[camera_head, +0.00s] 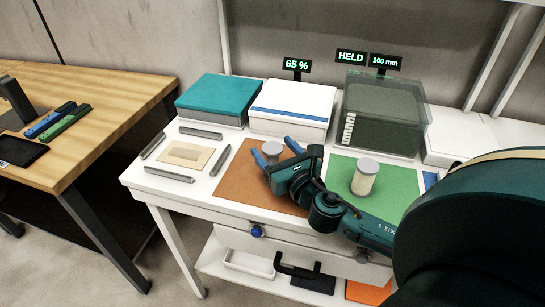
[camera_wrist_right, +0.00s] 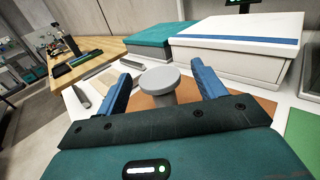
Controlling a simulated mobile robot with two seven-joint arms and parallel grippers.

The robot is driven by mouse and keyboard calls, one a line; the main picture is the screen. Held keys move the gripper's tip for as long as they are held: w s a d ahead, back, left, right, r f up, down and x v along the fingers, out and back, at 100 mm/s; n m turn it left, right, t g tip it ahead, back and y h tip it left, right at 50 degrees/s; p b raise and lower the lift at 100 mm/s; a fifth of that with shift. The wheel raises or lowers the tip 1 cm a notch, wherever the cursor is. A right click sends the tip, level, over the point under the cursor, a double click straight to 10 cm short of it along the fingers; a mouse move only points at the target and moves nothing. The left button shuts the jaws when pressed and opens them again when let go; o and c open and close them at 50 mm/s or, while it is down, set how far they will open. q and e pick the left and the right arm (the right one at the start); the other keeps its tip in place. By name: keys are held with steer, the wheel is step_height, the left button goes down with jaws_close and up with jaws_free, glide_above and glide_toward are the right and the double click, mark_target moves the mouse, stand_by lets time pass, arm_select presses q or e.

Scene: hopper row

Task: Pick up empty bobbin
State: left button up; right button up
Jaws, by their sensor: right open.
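A grey bobbin (camera_head: 272,148) with a wide round top and no thread visible on it stands upright on the brown mat (camera_head: 237,179). My right gripper (camera_head: 276,152) is open, with its blue fingers on either side of this bobbin. In the right wrist view the grey bobbin (camera_wrist_right: 159,82) sits between the two spread fingers (camera_wrist_right: 160,84), with a gap visible at each side. Its lower part is hidden by the gripper. A second bobbin (camera_head: 363,180), wound with cream thread, stands on the green mat (camera_head: 399,187). My left gripper is out of view.
Behind the mats stand a teal-lidded box (camera_head: 215,94), a white box with a blue stripe (camera_head: 291,99) and a clear dark hopper (camera_head: 385,112). Grey bars surround a beige sheet (camera_head: 187,155) at left. A wooden table (camera_head: 105,105) stands further left. My arm covers the right front.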

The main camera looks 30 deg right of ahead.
mark_target(267, 143)
steer(key=w, duration=0.3)
steer(key=shift+w+f, duration=0.1)
steer(key=shift+f, duration=0.05)
steer(key=c, duration=1.1)
